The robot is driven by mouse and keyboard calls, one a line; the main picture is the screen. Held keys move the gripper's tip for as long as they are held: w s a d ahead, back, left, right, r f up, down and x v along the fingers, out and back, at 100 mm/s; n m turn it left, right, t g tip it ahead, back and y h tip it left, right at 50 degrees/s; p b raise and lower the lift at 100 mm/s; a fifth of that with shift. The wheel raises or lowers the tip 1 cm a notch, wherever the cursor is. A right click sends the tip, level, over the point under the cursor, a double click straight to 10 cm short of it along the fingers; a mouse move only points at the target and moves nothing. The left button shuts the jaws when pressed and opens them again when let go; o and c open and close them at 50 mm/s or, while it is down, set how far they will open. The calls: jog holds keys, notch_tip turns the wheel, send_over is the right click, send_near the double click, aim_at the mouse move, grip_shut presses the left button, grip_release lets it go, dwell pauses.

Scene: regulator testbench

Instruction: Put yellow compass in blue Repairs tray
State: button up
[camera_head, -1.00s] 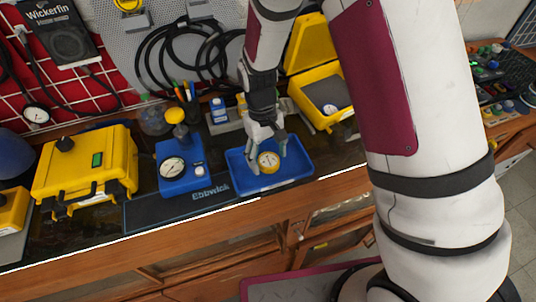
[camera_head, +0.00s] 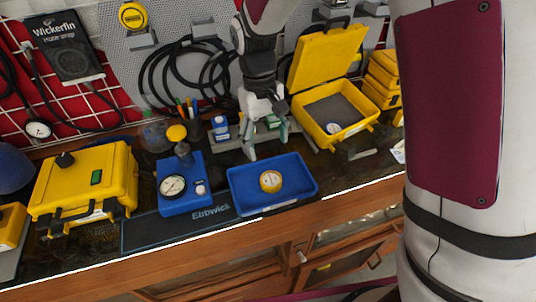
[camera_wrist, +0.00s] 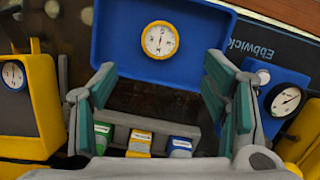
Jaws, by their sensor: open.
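The yellow compass (camera_head: 271,181), round with a white dial, lies face up inside the blue tray (camera_head: 298,196), near its middle. In the wrist view the compass (camera_wrist: 160,40) and the tray (camera_wrist: 109,30) are at the top, beyond my fingertips. My gripper (camera_head: 263,148) is open and empty, above and behind the tray's back edge, apart from the compass. In the wrist view my gripper's (camera_wrist: 168,88) teal-padded fingers are spread wide, with nothing between them. No lettering is readable on the tray.
A blue gauge unit (camera_head: 190,201) stands left of the tray. A large yellow case (camera_head: 85,180) is farther left. An open yellow case (camera_head: 336,119) stands at the back right. A grey rack (camera_wrist: 160,128) with coloured items lies behind the tray. The bench edge is in front.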

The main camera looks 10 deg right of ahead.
jog(key=s+d+r+m+t+y, duration=0.1)
jog(key=s+d+r+t, duration=0.1)
jog(key=s+d+r, duration=0.35)
jog(key=s+d+r+m+t, duration=0.1)
jog(key=s+d+r, duration=0.1)
jog(key=r, duration=0.6)
jog(key=s+d+r+m+t, duration=0.2)
jog(key=s+d, duration=0.4)
jog(key=s, duration=0.6)
jog(key=shift+r+m+t, duration=0.4)
jog(key=shift+r+t, duration=0.5)
jog(key=shift+r, duration=0.3)
